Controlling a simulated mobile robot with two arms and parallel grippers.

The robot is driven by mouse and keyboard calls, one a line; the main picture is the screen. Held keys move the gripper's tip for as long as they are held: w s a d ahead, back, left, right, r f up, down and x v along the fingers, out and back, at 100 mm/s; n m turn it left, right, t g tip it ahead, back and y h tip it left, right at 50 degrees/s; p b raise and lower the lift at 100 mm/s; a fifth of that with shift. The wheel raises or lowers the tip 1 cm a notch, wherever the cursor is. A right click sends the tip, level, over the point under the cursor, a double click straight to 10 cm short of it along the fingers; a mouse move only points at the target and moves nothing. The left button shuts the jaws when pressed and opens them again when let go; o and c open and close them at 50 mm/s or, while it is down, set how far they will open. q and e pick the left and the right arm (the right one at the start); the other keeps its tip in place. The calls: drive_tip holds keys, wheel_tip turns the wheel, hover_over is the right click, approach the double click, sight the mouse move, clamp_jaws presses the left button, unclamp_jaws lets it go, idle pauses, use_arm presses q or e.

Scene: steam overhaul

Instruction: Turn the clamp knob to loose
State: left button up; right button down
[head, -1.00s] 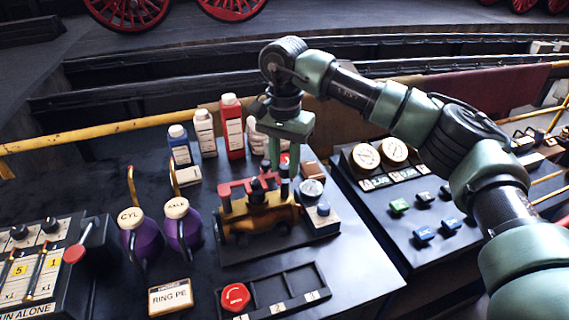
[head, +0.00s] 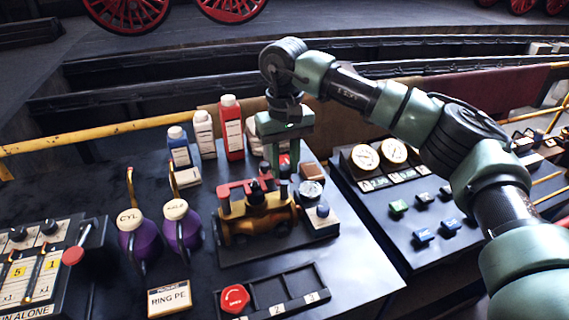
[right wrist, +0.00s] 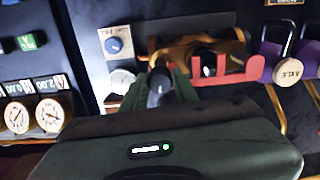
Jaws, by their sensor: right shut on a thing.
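A brass model engine (head: 258,222) sits on a dark base under a red clamp bar (head: 236,187). It also shows in the right wrist view (right wrist: 180,58), with the red bar (right wrist: 228,72) beside it. My right gripper (head: 284,165) points down behind the engine, fingers apart around a dark round knob (right wrist: 158,88), which I take for the clamp knob. The right wrist view shows the knob between the green fingers (right wrist: 160,86). Its pointer or marking cannot be read. In the head view the gripper and fixture partly hide it. My left gripper is not in view.
Two purple oil cans (head: 182,225) stand left of the fixture, with bottles (head: 231,128) behind. A blue knob (head: 323,211) is on a plate at the right. A slotted tray (head: 285,290) lies in front. A gauge panel (head: 393,151) stands further right.

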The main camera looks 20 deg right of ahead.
sight(285, 167)
drive_tip(key=shift+w+r+n, duration=0.15)
drive_tip(key=shift+r+n, duration=0.05)
drive_tip(key=shift+n, duration=0.3)
drive_tip(key=c, duration=1.1)
unclamp_jaws()
drive_tip(key=shift+f, duration=0.1)
wheel_tip(285, 167, up, 8)
drive_tip(key=shift+f+b, duration=0.1)
drive_tip(key=shift+b, duration=0.55)
